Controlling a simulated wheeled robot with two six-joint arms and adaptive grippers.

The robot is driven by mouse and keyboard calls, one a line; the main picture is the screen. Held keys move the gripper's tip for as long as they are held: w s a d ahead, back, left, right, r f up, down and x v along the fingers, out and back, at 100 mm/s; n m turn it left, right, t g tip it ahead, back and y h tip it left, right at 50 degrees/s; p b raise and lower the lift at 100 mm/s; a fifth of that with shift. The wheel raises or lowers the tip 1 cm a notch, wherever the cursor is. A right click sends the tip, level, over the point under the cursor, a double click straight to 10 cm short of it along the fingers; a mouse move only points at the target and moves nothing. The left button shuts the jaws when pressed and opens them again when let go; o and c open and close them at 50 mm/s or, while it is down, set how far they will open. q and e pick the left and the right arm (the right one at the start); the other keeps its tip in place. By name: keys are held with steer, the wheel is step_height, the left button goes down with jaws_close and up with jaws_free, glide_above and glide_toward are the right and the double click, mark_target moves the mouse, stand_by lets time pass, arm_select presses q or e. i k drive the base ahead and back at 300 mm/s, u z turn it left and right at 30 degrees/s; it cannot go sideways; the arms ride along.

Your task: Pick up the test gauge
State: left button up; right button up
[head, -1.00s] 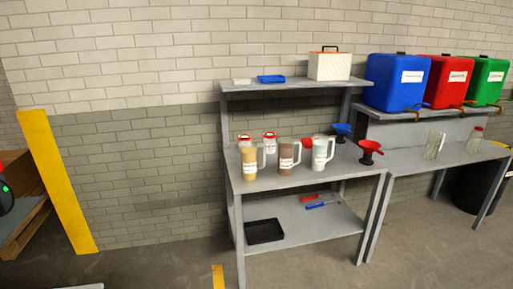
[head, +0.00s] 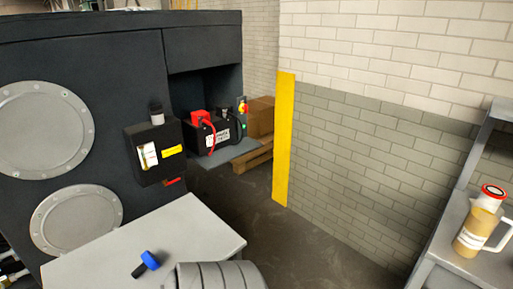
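I cannot make out a test gauge for certain. A small tool with a blue round head and a short black handle (head: 146,264) lies on a light grey table top (head: 195,228) at the bottom left of the head view. I cannot tell whether it is the gauge. Neither of my grippers is in view.
A large dark machine (head: 100,150) with round grey covers fills the left. A black box (head: 154,152) is mounted on it. A battery (head: 205,132) with red and black leads sits on a ledge. A yellow post (head: 284,140) stands mid-view. A jug (head: 478,232) stands on the right bench.

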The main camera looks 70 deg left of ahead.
mark_target(150, 261)
steer(key=u, duration=3.8)
steer(key=i, duration=0.25)
